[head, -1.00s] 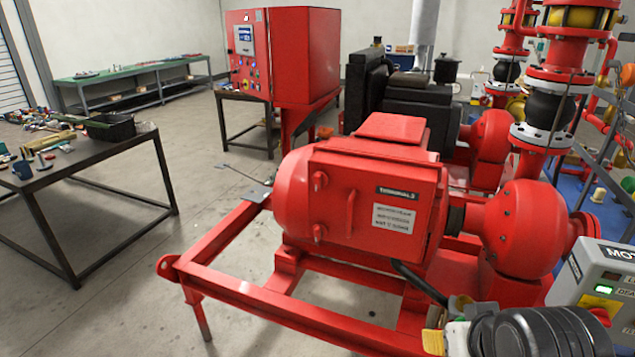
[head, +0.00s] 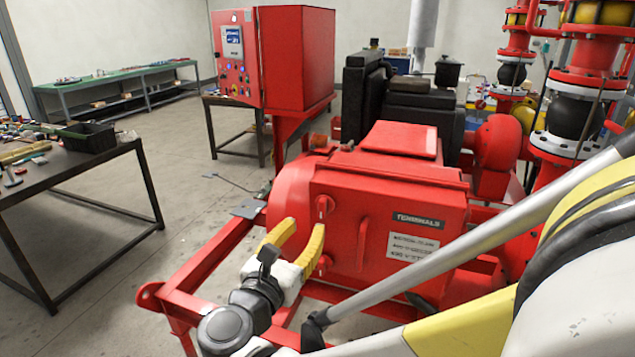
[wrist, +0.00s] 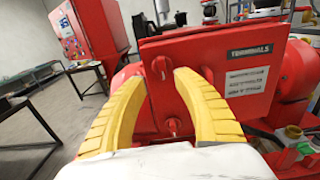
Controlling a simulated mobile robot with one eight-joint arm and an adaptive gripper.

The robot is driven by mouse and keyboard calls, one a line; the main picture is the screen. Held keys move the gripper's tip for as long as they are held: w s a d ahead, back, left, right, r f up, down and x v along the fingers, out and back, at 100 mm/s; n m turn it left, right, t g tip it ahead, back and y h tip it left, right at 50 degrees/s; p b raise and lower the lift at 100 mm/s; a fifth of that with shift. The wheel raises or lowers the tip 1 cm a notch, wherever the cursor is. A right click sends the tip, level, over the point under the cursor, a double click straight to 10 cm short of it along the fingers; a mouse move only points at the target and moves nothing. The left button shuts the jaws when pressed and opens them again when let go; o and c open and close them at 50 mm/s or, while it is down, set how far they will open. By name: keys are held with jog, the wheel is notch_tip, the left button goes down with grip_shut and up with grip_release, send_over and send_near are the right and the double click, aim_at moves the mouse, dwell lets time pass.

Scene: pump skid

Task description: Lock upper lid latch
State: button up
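The red terminal box lid (head: 385,225) carries a "TERMINALS" label and faces me; it looks shut against its box. The upper lid latch (head: 324,206) is a small red knob on the lid's left edge, and it also shows in the wrist view (wrist: 160,67). The lower latch (head: 324,264) is below it, partly behind a finger, and shows between the fingers in the wrist view (wrist: 172,126). My gripper (head: 304,226) has its yellow fingers open and empty, its tips near the upper latch. In the wrist view (wrist: 160,78) that latch lies between the tips; contact cannot be told.
A red bar handle (head: 362,244) stands out from the lid right of the latches. The red skid frame (head: 215,268) runs below my gripper. Red pump pipework stands at the right. A tool table (head: 75,172) stands left, with open floor between.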

aim_at(321, 206)
jog(key=b+x, duration=0.2)
jog(key=x, duration=0.8)
jog(key=shift+w+d, duration=0.1)
jog(key=shift+d, duration=0.1)
grip_shut()
